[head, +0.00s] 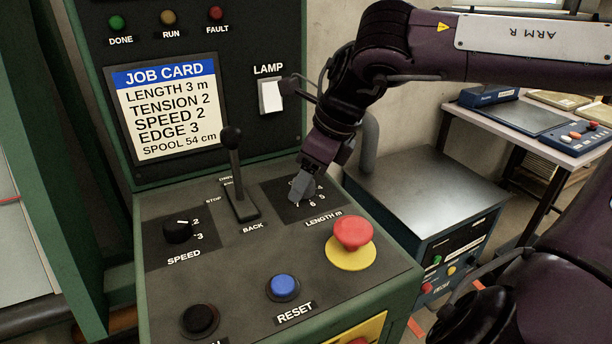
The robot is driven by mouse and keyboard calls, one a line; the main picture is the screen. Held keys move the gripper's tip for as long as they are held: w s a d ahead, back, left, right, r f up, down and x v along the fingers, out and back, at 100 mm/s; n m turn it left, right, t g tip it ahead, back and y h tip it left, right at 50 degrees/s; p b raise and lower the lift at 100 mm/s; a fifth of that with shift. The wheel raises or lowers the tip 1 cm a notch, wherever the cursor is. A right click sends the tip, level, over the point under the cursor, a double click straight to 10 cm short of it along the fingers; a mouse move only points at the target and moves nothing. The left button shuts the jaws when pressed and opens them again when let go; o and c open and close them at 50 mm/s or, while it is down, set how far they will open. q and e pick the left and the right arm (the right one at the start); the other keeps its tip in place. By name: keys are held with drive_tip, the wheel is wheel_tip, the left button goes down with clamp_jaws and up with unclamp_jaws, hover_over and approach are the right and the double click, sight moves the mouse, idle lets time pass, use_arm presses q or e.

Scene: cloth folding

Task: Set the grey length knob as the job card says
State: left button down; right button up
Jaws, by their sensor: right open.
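The job card (168,108) on the upright panel reads LENGTH 3 m, TENSION 2, SPEED 2, EDGE 3, SPOOL 54 cm. The grey length knob (300,191) is at the black dial plate (322,211) marked LENGTH m. My right gripper (306,180) comes down from above at the knob, with its jaws open. The gripper and knob overlap, so I cannot tell whether they touch. The knob's pointer is hidden; only some dial numbers, such as 5 and 6, show. My left gripper is out of view.
A black lever (235,170) stands left of the dial. A red mushroom button (352,233) on a yellow base is close in front. The speed knob (178,230), blue reset button (282,287) and white lamp switch (270,95) are farther off. A grey cabinet (425,190) stands right.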

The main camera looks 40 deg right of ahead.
drive_tip(key=c, duration=1)
drive_tip(key=shift+m+h, duration=0.3)
drive_tip(key=shift+m, duration=0.5)
drive_tip(key=shift+a+m+h+p, duration=0.1)
drive_tip(key=shift+m+h+p, duration=0.35)
drive_tip(key=shift+m, duration=0.75)
drive_tip(key=m+h, duration=0.1)
drive_tip(key=m, duration=0.2)
drive_tip(key=shift+a+p, duration=0.1)
drive_tip(key=shift+p, duration=0.3)
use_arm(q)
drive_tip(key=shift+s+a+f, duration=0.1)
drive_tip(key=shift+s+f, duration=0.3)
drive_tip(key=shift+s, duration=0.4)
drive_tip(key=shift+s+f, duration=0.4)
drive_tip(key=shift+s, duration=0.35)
use_arm(e)
drive_tip(key=shift+m+h, duration=0.45)
drive_tip(key=shift+m, duration=0.45)
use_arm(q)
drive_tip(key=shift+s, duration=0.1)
